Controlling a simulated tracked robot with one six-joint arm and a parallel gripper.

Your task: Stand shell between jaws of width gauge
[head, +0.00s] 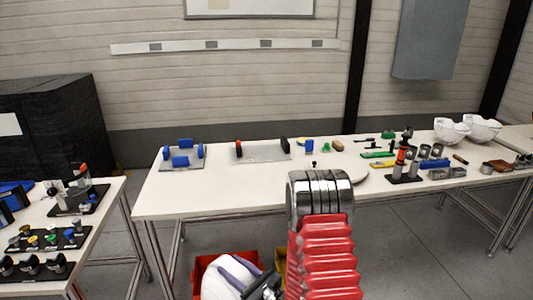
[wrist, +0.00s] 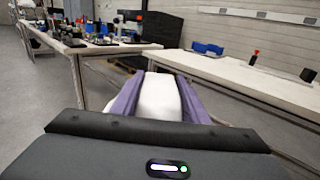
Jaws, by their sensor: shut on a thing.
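My gripper (wrist: 158,92) is shut on a white shell (wrist: 159,103), which sits between its purple fingers. In the head view the white shell (head: 218,282) shows low in front of the table, partly hidden by my arm and cut by the frame. A flat grey plate with a red-and-black jaw and a black jaw, which looks like the width gauge (head: 262,153), lies on the long table. The space between its jaws is empty. The held shell is well apart from it, nearer to me and lower.
A plate with blue blocks (head: 181,164) lies left of the gauge. White bowl-like shells (head: 482,128) and several tools stand at the table's right. A red bin (head: 205,264) stands on the floor below. The long table's (head: 215,193) front edge lies between shell and gauge.

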